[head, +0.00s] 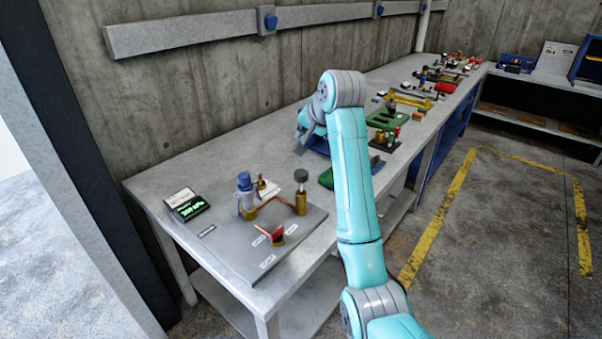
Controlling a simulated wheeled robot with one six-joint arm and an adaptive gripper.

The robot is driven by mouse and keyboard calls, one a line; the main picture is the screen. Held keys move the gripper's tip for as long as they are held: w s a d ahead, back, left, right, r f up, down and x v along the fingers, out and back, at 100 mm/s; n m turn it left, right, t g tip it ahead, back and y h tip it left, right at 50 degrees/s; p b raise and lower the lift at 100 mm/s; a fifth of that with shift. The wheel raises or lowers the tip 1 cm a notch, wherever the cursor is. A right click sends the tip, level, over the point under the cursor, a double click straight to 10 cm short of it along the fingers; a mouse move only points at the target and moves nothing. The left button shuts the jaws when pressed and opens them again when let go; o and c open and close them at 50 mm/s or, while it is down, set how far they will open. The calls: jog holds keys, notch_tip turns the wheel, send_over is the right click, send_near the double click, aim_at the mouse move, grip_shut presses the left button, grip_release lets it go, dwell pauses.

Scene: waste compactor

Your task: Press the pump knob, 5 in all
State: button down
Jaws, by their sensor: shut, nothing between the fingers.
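A grey panel (250,258) lies on the near end of the workbench. On it stands a dark round knob (301,176) on a thin stem above a brass body. A blue-capped grey cylinder (245,188) stands to its left, joined to it by a copper pipe. I cannot tell for certain which is the pump knob. A small display with green digits (188,208) sits at the panel's left. My gripper (298,150) is shut and empty, behind and above the dark knob in the picture and apart from it. My arm partly hides its far side.
The long workbench (222,155) carries several tools and fixtures beyond my arm. A concrete wall (180,90) runs behind it. Open floor lies to the right.

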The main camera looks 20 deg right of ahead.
aim_at(302, 173)
jog(key=shift+f, duration=0.2)
jog(key=shift+f, duration=4.25)
jog(key=shift+f, duration=0.1)
jog(key=shift+f, duration=0.35)
